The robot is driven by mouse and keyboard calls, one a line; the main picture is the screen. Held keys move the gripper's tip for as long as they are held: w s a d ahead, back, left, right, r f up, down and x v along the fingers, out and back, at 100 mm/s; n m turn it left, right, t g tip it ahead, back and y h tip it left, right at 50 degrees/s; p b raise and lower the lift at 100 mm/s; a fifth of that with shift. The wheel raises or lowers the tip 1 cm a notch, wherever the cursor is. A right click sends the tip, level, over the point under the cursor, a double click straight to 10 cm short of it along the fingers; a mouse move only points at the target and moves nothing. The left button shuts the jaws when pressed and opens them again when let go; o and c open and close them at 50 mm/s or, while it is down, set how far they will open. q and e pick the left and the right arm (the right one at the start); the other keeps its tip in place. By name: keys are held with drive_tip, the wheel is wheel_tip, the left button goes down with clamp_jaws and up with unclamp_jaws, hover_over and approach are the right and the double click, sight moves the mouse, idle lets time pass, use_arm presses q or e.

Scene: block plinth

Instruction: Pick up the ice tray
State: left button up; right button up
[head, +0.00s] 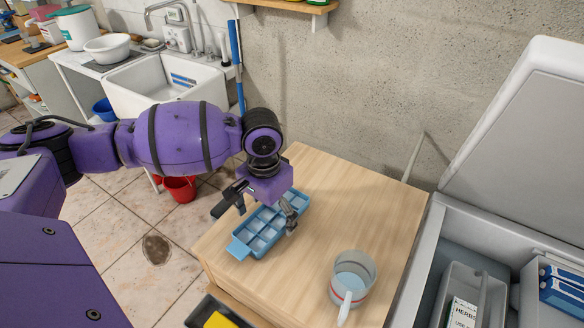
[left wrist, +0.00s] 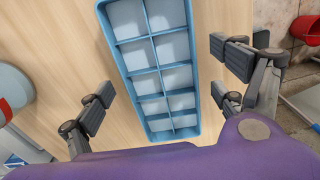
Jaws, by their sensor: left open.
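The ice tray (head: 262,234) is light blue with two rows of square compartments. It lies flat on the wooden top near its left edge. In the left wrist view the ice tray (left wrist: 153,68) lies between my open fingers, apart from them on both sides. My left gripper (head: 262,210) is open above the tray and covers part of its far half in the head view. In the left wrist view the left gripper's (left wrist: 165,95) finger pads stand to either side of the tray. My right gripper is not in view.
A clear measuring jug (head: 354,280) stands on the wooden top (head: 350,205), right of the tray. An open chest freezer (head: 440,245) is at the right. A black tray with a yellow item (head: 220,320) is at the bottom. A red bucket (head: 180,188) stands on the floor.

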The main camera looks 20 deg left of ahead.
use_arm(q)
drive_tip(key=c, duration=1.4)
drive_tip(key=shift+r, duration=0.25)
drive_tip(key=shift+r, duration=0.75)
drive_tip(key=shift+s+a+r+p, duration=0.1)
drive_tip(key=shift+s+r+p, duration=0.35)
drive_tip(key=shift+s+r, duration=1.65)
drive_tip(key=shift+s+a+r+p, duration=0.1)
drive_tip(key=shift+s+r+p, duration=0.4)
drive_tip(key=shift+s+r, duration=1.6)
drive_tip(key=shift+s+a+r+p, duration=0.1)
drive_tip(key=shift+s+r+p, duration=0.35)
drive_tip(key=shift+s+r, duration=1.6)
